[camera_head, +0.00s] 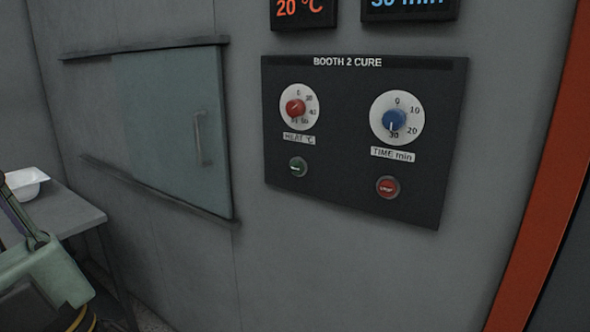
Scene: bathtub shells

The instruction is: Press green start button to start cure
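The green start button (298,168) is a small round button on the lower left of the dark "BOOTH 2 CURE" panel (340,190), below the red heat knob (295,108). A red button (388,188) sits to its right, below the blue time knob (394,121), whose dial pointer is near 30. Part of a pale green arm-like body shows at the lower left edge, well apart from the panel. My gripper's fingers are not visible.
Two displays, reading 20 °C (302,10) and about 30 min (408,8), are cut off above the panel. A sliding door (170,120) with a handle is left of it. A grey table (62,212) holds a white tub (26,182). Wall around the panel is clear.

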